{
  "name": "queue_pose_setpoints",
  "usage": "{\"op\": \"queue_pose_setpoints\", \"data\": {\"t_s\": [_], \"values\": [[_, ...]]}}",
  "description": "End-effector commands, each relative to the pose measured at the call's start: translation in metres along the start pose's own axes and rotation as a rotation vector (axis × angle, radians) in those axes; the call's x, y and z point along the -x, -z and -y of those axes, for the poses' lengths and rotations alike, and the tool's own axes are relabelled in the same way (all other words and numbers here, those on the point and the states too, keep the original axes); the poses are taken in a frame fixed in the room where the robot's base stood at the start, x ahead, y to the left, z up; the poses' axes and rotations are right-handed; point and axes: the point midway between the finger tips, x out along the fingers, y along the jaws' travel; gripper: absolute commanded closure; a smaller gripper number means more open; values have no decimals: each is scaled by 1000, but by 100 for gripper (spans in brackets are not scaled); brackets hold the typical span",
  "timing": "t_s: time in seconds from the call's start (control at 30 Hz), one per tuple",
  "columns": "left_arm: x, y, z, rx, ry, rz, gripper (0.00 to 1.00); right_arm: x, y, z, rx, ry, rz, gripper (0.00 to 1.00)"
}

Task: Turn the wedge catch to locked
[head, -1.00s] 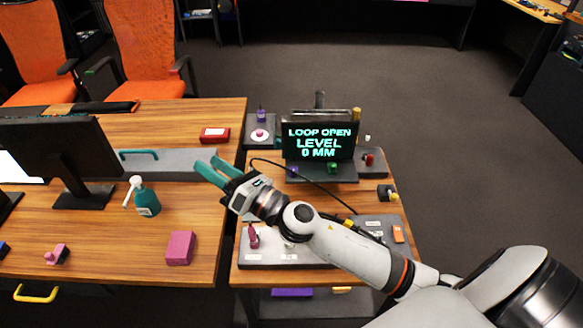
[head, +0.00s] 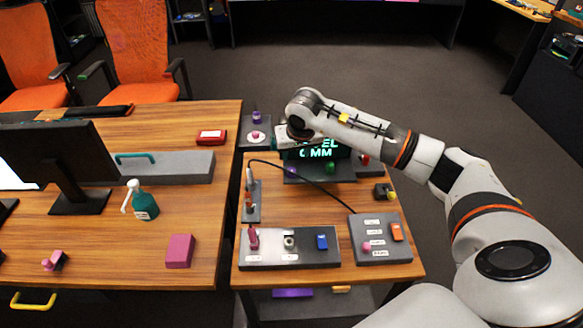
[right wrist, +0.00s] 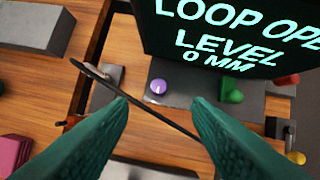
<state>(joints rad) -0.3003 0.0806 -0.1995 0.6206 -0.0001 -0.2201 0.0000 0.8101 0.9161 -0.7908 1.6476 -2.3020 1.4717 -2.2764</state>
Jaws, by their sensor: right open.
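A green knob (right wrist: 231,90) and a purple ball (right wrist: 158,87) sit on the grey base (right wrist: 185,100) below the display; the green knob also shows in the head view (head: 330,167). A magenta upright part (head: 253,238) stands on the front panel (head: 290,261). I cannot tell which part is the wedge catch or how it is turned. My right gripper (right wrist: 160,105) has its teal fingers spread and empty. The purple ball and green knob appear beyond its fingertips. In the head view my right arm hides its fingers. My left gripper is not in view.
The display (right wrist: 225,35) reads "LOOP OPEN LEVEL 0 MM"; my arm partly covers it in the head view. A black cable (right wrist: 150,112) crosses the wrist view. A right panel (head: 381,250) holds an orange switch (head: 397,231). Bare wood (head: 300,205) lies between panels.

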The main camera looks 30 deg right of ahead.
Motion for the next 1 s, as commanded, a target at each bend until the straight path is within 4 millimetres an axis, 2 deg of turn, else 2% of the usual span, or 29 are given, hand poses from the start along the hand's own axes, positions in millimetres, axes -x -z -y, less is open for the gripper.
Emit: {"op": "queue_pose_setpoints", "data": {"t_s": [0.3, 0.5, 0.7, 0.93, 0.97, 1.0], "values": [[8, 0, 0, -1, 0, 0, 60, -64, 2, -2, -4, -3, -6, 55], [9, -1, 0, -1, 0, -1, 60, -93, 2, -2, -4, -4, -4, 55], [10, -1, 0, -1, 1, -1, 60, -104, 2, -2, -2, -5, -3, 55], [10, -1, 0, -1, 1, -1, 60, -105, 2, -2, -2, -5, -2, 55], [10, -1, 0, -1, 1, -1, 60, -104, 2, -2, -2, -5, -2, 57], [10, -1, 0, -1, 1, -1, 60, -104, 2, -2, -2, -5, -2, 63]]}}
